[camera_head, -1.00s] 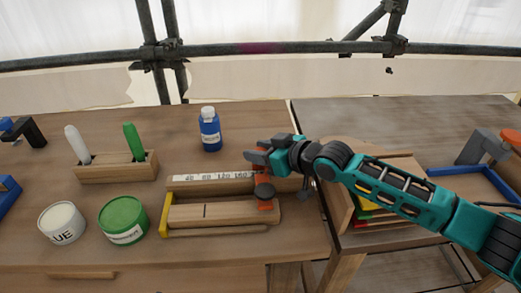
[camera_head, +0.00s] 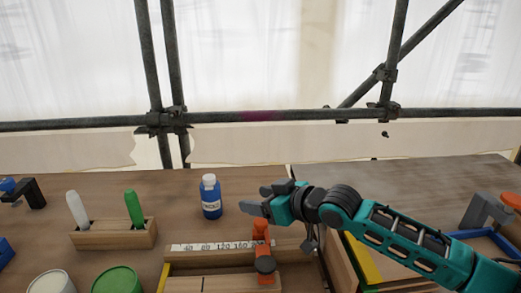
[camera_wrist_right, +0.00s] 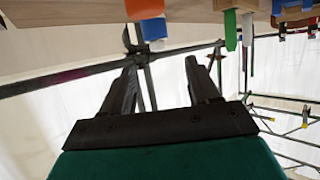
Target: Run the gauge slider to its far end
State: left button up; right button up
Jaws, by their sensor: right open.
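The gauge (camera_head: 215,269) is a wooden fixture at the bottom middle of the head view, with a white numbered scale (camera_head: 205,246) along its back. Its orange slider (camera_head: 261,232), with a dark knob (camera_head: 265,264), sits at the right end of the scale's visible numbers. The fixture's front is cut off by the frame. My right gripper (camera_head: 257,199) is open and empty, above and behind the slider and apart from it, fingers toward the left. The right wrist view shows its two dark fingers (camera_wrist_right: 165,88) apart with nothing held. My left gripper is not in view.
A blue bottle (camera_head: 211,198) stands just left of my right gripper. Further left are a wooden holder (camera_head: 115,238) with a white and a green marker, and white (camera_head: 52,283) and green (camera_head: 117,281) tins. A blue-edged tray (camera_head: 495,242) lies at right. Scaffold pipes cross behind the bench.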

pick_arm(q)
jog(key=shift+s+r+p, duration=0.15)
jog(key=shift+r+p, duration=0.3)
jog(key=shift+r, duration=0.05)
pick_arm(e)
notch_tip(320, 180, up, 14)
jog(key=shift+f, duration=0.2)
